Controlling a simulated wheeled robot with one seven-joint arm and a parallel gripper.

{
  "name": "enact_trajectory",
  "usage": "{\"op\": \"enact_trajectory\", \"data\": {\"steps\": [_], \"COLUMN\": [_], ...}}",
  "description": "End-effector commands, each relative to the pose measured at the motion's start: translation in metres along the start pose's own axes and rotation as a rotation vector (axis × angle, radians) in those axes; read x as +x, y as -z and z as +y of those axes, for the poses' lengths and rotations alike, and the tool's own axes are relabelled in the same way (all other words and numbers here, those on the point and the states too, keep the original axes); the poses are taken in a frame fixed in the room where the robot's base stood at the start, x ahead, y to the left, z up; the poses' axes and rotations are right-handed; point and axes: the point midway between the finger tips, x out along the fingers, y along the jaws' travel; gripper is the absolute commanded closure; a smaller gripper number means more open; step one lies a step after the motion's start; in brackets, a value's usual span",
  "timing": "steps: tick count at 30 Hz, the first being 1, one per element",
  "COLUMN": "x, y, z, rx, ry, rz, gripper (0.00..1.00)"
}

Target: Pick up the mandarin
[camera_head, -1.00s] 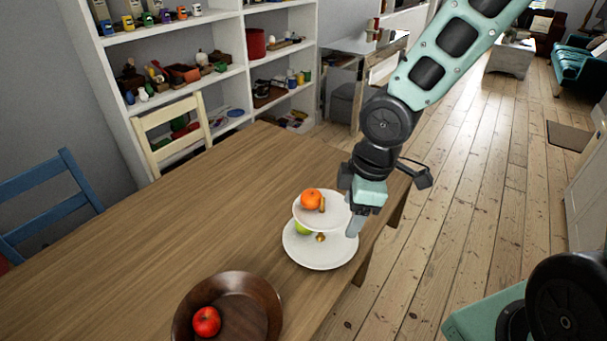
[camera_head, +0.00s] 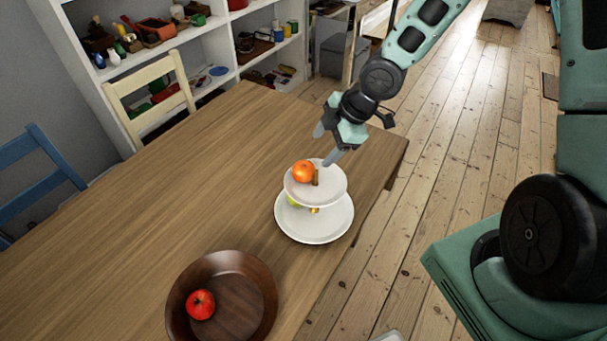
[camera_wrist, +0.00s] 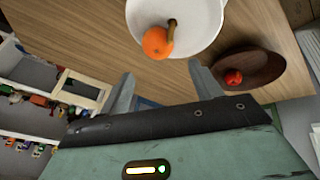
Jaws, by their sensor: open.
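The orange mandarin (camera_head: 303,171) lies on the upper tier of a white two-tier stand (camera_head: 335,186), beside its brown centre post. In the wrist view the mandarin (camera_wrist: 157,43) shows near the edge of the white upper plate (camera_wrist: 200,14), beyond my fingertips. My gripper (camera_head: 327,144) is open and empty, just behind the stand in the head view, with its fingers apart and pointing down. In the wrist view my gripper's two fingers (camera_wrist: 163,82) stand wide apart with nothing between them.
A green fruit (camera_head: 293,201) sits on the lower tier (camera_head: 318,231). A brown bowl (camera_head: 262,282) with a red apple (camera_head: 200,304) stands at the table's front. The wooden table (camera_head: 150,215) is clear to the left. Chairs and shelves stand behind.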

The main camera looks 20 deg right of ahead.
Motion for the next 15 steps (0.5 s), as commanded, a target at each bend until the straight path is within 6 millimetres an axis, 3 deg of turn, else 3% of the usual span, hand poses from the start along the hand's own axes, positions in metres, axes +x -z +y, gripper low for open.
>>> {"op": "enact_trajectory", "data": {"steps": [6, 15], "x": [0.036, 0.055], "y": [0.001, 0.000], "z": [-0.001, 0.000], "rx": [-0.003, 0.001], "ry": [0.003, 0.001], "rz": [0.000, -0.001], "gripper": [0.36, 0.36]}}
